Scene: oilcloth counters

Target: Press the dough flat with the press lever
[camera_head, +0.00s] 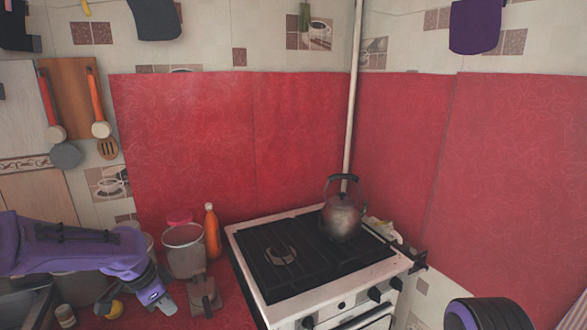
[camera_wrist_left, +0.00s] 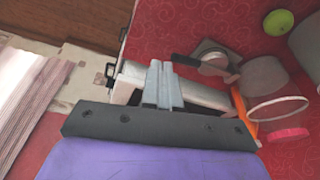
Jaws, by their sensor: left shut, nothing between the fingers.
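The press (camera_head: 205,296) is a small grey-brown device on the red counter, just right of my left gripper (camera_head: 163,301) in the head view. In the left wrist view the press (camera_wrist_left: 208,47) shows a grey base with a pale round part, perhaps the dough, on or in it; I cannot tell. A dark bar, likely the lever (camera_wrist_left: 190,64), runs across it. My left gripper (camera_wrist_left: 161,70) is shut and empty, apart from the press in the picture; contact cannot be made out. My right gripper is out of view.
A grey bucket (camera_head: 184,252) and an orange bottle (camera_head: 212,232) stand behind the press. The stove (camera_head: 300,290) with a kettle (camera_head: 342,216) is to the right. A green round fruit (camera_wrist_left: 278,22) and a pink lid (camera_wrist_left: 288,134) lie nearby.

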